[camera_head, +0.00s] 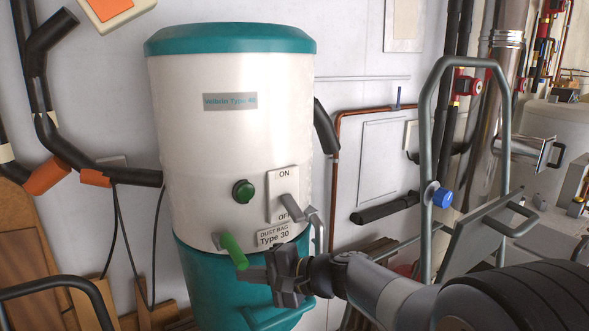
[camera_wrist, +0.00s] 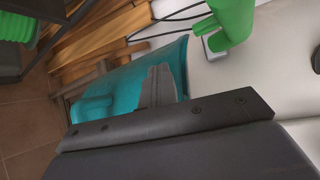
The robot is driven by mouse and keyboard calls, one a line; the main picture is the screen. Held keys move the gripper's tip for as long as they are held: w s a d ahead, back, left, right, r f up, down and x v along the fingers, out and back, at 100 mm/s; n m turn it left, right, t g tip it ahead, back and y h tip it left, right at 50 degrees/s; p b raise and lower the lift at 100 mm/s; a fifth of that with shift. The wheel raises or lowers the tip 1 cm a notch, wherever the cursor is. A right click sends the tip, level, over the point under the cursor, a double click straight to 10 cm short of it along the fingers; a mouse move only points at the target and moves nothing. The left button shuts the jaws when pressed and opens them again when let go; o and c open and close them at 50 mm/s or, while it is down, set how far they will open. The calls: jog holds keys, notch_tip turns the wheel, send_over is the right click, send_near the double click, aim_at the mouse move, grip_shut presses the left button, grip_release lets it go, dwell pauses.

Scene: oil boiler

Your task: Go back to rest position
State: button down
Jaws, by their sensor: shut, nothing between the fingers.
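My gripper (camera_head: 252,274) is in front of the lower part of a white and teal cylindrical tank (camera_head: 215,150) in the head view. It is shut with nothing in it. It sits just below and right of a green handle (camera_head: 233,251) and below the ON/OFF lever (camera_head: 289,207). I cannot tell from this view whether it touches the tank. In the wrist view, the dark gripper body (camera_wrist: 170,125) fills the lower middle. The green handle (camera_wrist: 232,22) is at the top, apart from the gripper, and the teal base (camera_wrist: 125,85) lies behind it.
Black pipes (camera_head: 60,140) run at the left. A grey metal frame (camera_head: 432,130) with a blue knob (camera_head: 442,197) stands at the right. Wooden boards (camera_wrist: 105,45) lean behind the base.

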jog(key=s+d+n+t+y+b, duration=0.1)
jog(key=s+d+y+b, duration=0.1)
jog(key=d+b, duration=0.4)
jog(key=shift+s+d+f+n, duration=0.2)
jog(key=shift+d+n, duration=0.1)
jog(key=shift+d, duration=0.95)
jog(key=shift+a+f, duration=0.1)
